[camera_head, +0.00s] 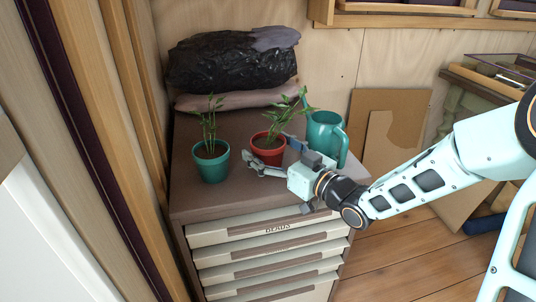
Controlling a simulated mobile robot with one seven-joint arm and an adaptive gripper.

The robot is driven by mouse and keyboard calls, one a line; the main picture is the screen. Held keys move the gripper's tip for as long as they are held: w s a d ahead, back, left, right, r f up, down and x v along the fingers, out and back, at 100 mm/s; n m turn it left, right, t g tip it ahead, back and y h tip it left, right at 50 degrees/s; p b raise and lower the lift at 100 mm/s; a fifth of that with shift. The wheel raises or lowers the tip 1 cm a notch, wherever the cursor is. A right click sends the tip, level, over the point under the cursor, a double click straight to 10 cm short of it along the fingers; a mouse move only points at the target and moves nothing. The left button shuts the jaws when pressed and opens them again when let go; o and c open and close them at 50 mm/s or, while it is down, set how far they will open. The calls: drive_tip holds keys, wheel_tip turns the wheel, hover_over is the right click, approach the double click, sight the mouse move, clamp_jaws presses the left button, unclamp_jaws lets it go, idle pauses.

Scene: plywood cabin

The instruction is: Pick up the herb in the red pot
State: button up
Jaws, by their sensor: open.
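The red pot (268,148) holds a green leafy herb (285,118) and stands on top of a brown-topped drawer cabinet (240,207). My gripper (268,152) is open and reaches in from the right, close to the red pot. One finger shows in front of the pot's lower part and the other shows at its right side, near the rim. I cannot tell whether either finger touches the pot. Part of the pot's lower right is hidden by my gripper.
A green pot (211,166) with a similar herb stands left of the red pot. A teal watering can (327,134) stands just behind and right of my gripper. A black bag (230,62) lies on a brownish sack (238,97) at the back. The cabinet's front strip is clear.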

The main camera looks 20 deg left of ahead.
drive_tip(key=shift+c, duration=0.4)
drive_tip(key=c, duration=1.6)
drive_tip(key=shift+r, duration=0.1)
drive_tip(key=shift+r, duration=0.1)
